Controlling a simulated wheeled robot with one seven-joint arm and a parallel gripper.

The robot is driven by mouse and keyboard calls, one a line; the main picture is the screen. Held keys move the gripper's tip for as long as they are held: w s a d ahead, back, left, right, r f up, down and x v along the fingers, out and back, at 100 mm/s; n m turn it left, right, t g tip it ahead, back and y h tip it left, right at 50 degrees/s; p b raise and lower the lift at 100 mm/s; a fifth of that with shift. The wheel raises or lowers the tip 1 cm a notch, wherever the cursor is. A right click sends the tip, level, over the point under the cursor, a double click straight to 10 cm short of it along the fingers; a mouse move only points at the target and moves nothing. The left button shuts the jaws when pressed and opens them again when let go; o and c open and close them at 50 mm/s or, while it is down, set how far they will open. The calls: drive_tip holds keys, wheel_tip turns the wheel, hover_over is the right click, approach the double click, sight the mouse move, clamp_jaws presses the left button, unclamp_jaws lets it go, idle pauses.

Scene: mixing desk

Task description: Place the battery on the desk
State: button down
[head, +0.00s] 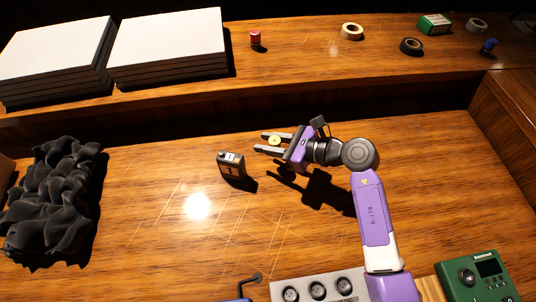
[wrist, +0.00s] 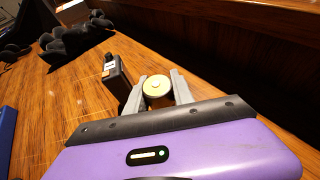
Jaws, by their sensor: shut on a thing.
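The battery (head: 274,141) shows as a small round thing with a pale yellow end. My gripper (head: 272,143) is shut on it above the desk (head: 150,215), left of my forearm. In the wrist view the battery's yellow end (wrist: 156,87) sits between the two grey fingers of my gripper (wrist: 158,92). Its sides are mostly hidden by the fingers. The gripper's shadow falls on the wood below and to the right, apart from the fingers, so the battery looks raised off the surface.
A black box-shaped device (head: 231,166) stands just left of my fingertips. Dark crumpled cloth (head: 55,200) lies far left. A grey mixer (head: 318,292) and green device (head: 474,277) line the front. White-topped stacks (head: 168,40) and tape rolls (head: 352,31) are on the raised shelf. The desk's centre-left is clear.

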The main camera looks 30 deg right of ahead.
sight(269, 162)
drive_tip(key=shift+f, duration=3.25)
drive_tip(key=shift+f, duration=0.1)
drive_tip(key=c, duration=1.1)
unclamp_jaws()
drive_tip(key=shift+s+d, duration=0.1)
drive_tip(key=shift+s, duration=0.05)
drive_tip(key=b+v, duration=0.1)
drive_tip(key=v, duration=1)
drive_tip(key=shift+s+d+r, duration=0.2)
drive_tip(key=shift+s+r, duration=0.05)
